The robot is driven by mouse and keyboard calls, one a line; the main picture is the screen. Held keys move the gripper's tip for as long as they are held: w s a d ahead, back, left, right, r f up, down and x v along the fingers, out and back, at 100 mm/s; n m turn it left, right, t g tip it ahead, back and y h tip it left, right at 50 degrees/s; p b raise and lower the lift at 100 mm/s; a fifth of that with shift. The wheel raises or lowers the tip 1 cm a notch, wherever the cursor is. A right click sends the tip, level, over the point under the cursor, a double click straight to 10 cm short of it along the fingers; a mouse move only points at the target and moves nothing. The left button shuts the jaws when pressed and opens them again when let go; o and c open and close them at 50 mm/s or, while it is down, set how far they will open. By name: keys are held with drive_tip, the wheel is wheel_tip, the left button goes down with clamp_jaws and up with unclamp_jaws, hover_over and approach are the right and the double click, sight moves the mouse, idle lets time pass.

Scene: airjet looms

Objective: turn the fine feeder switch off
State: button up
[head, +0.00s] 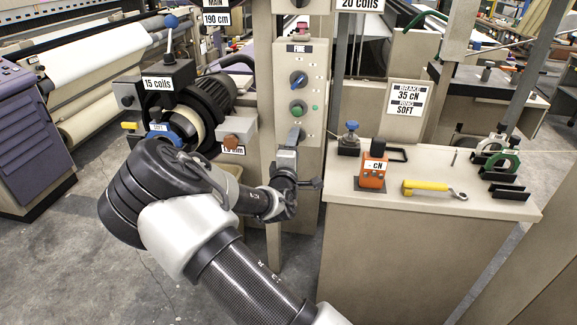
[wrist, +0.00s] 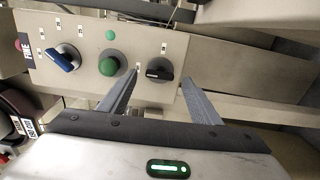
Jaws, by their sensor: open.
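The feeder panel (head: 315,65) is an upright beige box with a label reading FINE at its top. Below the label are a blue rotary knob (head: 298,79), a green button (head: 298,109) and a black rotary knob (head: 297,135). In the wrist view the panel lies sideways, with the blue knob (wrist: 63,57), green button (wrist: 112,65) and black knob (wrist: 159,69) in a row. My gripper (head: 293,140) is open in front of the panel's lower part. In the wrist view its fingers (wrist: 160,78) stand either side of the black knob; contact cannot be told.
Left of the panel is a black round feeder (head: 208,100) with a box labelled 15 coils. To the right a beige counter (head: 430,260) carries an orange gauge (head: 372,172), a yellow-handled tool (head: 425,187) and a green clamp (head: 503,160).

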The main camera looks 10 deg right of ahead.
drive_tip(key=p+v, duration=0.1)
drive_tip(key=v, duration=1.3)
drive_tip(key=shift+s+p, duration=0.35)
wheel_tip(320, 180, down, 5)
drive_tip(key=s+d+m+g+y, duration=0.1)
drive_tip(key=s+d+m+g, duration=0.1)
drive_tip(key=m+g, duration=0.4)
drive_tip(key=s+a+r+m+g+y, duration=0.3)
drive_tip(key=s+r+m+g+y, duration=0.3)
drive_tip(key=s+r, duration=0.85)
drive_tip(key=s+d+r+m+h, duration=0.1)
drive_tip(key=s+d+r, duration=0.2)
drive_tip(key=s, duration=0.3)
drive_tip(key=s+d+r+m+h, duration=0.1)
drive_tip(key=s+d+r+m, duration=0.1)
drive_tip(key=s+d+r, duration=0.3)
wheel_tip(320, 180, up, 17)
drive_tip(key=a+p, duration=0.1)
drive_tip(key=p, duration=1.8)
drive_tip(key=shift+s+a+y, duration=0.3)
drive_tip(key=shift+s+a, duration=0.05)
drive_tip(key=shift+a, duration=0.05)
